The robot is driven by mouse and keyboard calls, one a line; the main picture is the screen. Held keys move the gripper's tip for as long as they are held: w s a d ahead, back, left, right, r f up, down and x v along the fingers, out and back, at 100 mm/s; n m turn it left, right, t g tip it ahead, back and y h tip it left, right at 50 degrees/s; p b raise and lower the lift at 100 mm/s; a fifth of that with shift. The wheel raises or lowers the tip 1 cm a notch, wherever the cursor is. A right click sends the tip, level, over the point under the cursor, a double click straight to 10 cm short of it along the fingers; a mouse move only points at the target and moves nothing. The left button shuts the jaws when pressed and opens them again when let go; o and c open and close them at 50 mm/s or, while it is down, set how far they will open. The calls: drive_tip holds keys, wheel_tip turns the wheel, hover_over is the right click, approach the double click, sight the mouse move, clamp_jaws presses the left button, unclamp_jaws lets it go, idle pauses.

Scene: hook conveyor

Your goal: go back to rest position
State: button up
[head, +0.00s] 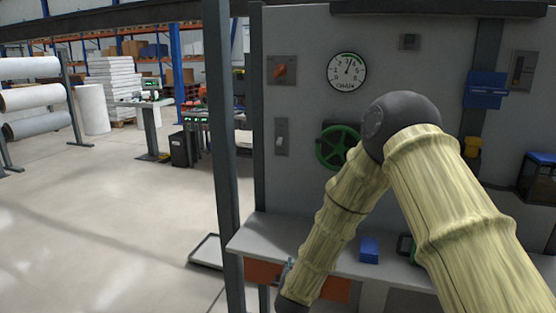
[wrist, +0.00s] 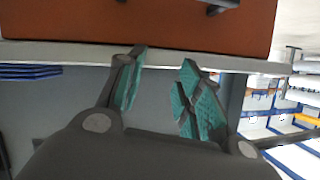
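My gripper (wrist: 163,62) is open in the wrist view, with its two teal-padded fingers apart and nothing between them. An orange drawer front (wrist: 140,25) with a dark handle (wrist: 215,6) fills the top of that view, beyond the fingertips. A pale grey edge lies between the drawer front and the fingers. In the head view my arm bends at a dark elbow and runs down to the bench front, near the orange drawer front (head: 262,273). The gripper itself is largely out of sight there.
The grey bench (head: 300,243) holds a blue block (head: 369,249). The panel behind carries a round gauge (head: 347,72), a green handwheel (head: 338,147) partly behind my arm, and switches. A dark post (head: 222,150) stands at the bench's left. Open floor (head: 100,230) lies further left.

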drive_tip(key=s+d+f+n+g, duration=0.1)
drive_tip(key=s+d+f+g, duration=0.15)
drive_tip(key=s+f, duration=0.5)
drive_tip(key=s+d+f+n+g+y, duration=0.15)
drive_tip(key=s+d+f, duration=0.25)
drive_tip(key=s+f, duration=0.4)
drive_tip(key=s+d+f+g, duration=0.3)
drive_tip(key=s+f, duration=0.3)
drive_tip(key=s, duration=0.3)
drive_tip(key=s+d+f+g, duration=0.1)
drive_tip(key=s+d+g, duration=0.1)
drive_tip(key=s, duration=0.7)
drive_tip(key=s+d+f+g, duration=0.2)
drive_tip(key=s+d, duration=0.1)
drive_tip(key=s, duration=0.6)
drive_tip(key=s+d+f+n+g, duration=0.1)
drive_tip(key=s+d+f+g, duration=0.1)
drive_tip(key=s, duration=0.7)
drive_tip(key=shift+d+f, duration=0.15)
drive_tip(key=shift+d, duration=0.1)
